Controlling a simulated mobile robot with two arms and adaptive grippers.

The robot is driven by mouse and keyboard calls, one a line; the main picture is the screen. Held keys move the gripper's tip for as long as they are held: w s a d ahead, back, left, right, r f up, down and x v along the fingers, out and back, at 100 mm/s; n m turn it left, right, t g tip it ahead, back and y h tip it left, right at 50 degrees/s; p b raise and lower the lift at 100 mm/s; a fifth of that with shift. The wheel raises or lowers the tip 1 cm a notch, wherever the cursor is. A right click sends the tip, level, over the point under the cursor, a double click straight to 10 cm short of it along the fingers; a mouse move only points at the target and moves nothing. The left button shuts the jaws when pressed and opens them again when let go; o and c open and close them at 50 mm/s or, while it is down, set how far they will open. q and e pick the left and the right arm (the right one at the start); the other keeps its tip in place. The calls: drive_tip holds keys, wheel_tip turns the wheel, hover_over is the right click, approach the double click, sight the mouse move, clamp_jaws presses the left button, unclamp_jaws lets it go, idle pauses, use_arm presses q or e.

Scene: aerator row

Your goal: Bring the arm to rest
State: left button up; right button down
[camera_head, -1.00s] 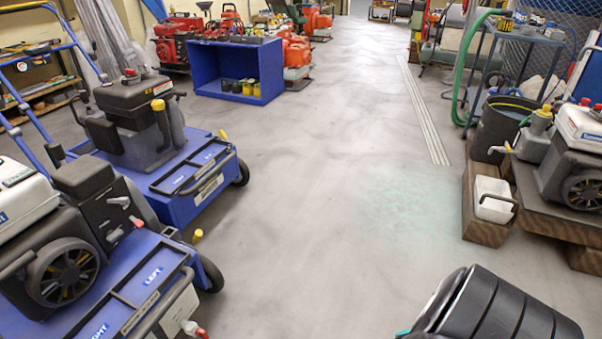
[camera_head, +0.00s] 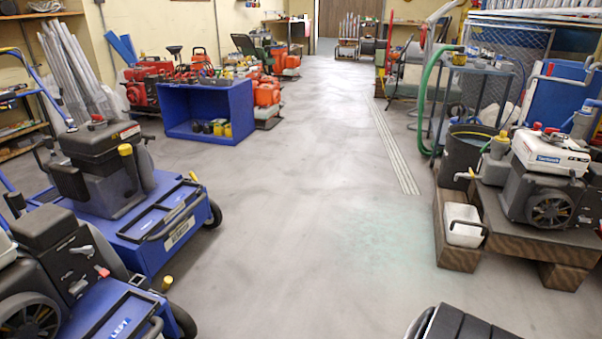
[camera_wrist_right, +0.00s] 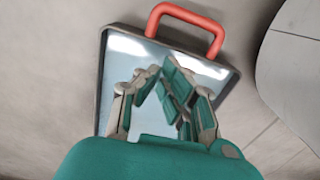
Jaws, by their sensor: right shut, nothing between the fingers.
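My right gripper (camera_wrist_right: 161,78) shows in the right wrist view, with teal pads and grey finger links. Its fingers are shut and hold nothing. Beyond it is a flat grey tray-like thing (camera_wrist_right: 118,48) with a shiny face and a raised rim. A red-orange handle (camera_wrist_right: 190,18) stands at its top edge. The fingers overlap this tray in the picture; I cannot tell whether they touch it. In the head view only a black part of my arm (camera_head: 462,325) shows at the bottom edge. My left gripper is not in view.
Blue-decked machines (camera_head: 165,222) stand at the left. A blue open cabinet (camera_head: 238,112) is farther back. At the right, an engine (camera_head: 550,190) sits on a wooden platform beside a white container (camera_head: 461,226) and a black bin (camera_head: 462,152). The floor (camera_head: 300,220) between is clear.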

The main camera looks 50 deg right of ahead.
wheel_tip(320, 180, up, 7)
idle(0.3)
